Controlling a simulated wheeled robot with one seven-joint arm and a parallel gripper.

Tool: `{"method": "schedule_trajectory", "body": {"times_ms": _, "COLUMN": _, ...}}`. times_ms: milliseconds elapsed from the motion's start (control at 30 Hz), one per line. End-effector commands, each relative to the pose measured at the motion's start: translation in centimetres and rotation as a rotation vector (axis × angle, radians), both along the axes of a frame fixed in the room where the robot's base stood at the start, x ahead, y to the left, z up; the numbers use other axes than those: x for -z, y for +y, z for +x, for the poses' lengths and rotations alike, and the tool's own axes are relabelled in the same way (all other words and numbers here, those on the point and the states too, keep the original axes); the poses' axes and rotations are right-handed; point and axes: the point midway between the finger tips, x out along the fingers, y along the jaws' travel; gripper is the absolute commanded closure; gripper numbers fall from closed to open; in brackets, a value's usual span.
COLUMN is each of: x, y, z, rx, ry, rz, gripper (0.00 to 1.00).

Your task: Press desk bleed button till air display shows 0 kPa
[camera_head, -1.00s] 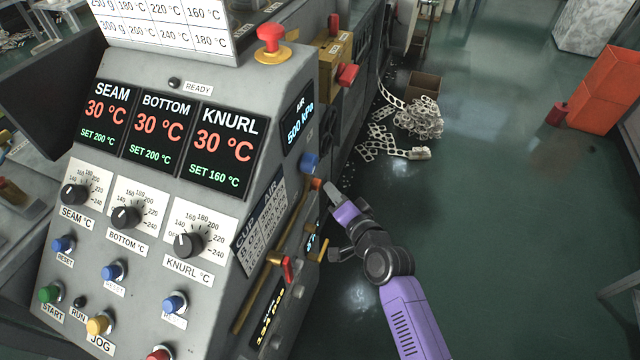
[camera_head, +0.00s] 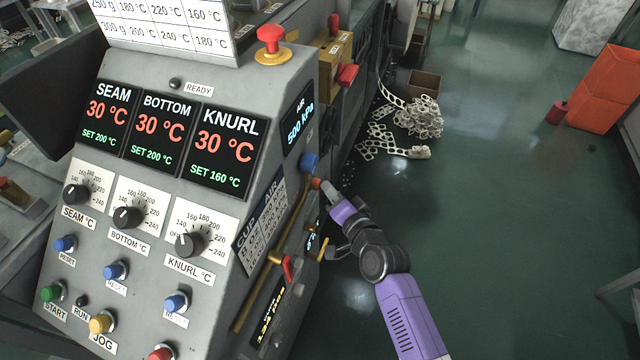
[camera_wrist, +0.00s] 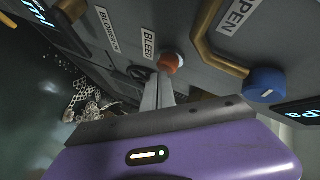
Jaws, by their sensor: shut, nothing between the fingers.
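The orange-red bleed button (camera_wrist: 171,63) sits beside a BLEED label (camera_wrist: 149,45) on the desk's side panel. In the head view the button (camera_head: 316,183) shows at the panel's edge, below a blue knob (camera_head: 310,162). The air display (camera_head: 299,123) reads 500 kPa. My gripper (camera_head: 326,188) is shut and empty, its fingertips right at the button. In the wrist view its fingers (camera_wrist: 160,88) end just below and left of the button, overlapping it in the picture. I cannot tell whether they touch it.
Brass pipes (camera_wrist: 208,45) and the blue knob (camera_wrist: 265,85) stand out near the button. A red-handled valve (camera_head: 288,268) sits lower on the side panel. A scrap heap (camera_head: 418,118) and a box (camera_head: 424,84) lie on the floor behind.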

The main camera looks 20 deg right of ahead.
Motion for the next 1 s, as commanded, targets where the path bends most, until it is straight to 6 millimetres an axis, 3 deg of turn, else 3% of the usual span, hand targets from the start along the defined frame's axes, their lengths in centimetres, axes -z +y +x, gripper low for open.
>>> {"method": "schedule_trajectory", "body": {"times_ms": 667, "x": 0.1, "y": 0.5, "z": 0.2, "rx": -0.002, "ry": 0.002, "rz": 0.000, "gripper": 1.00}}
{"method": "schedule_trajectory", "body": {"times_ms": 1000, "x": 0.3, "y": -0.6, "z": -0.5, "rx": 0.000, "ry": 0.001, "rz": 0.002, "gripper": 1.00}}
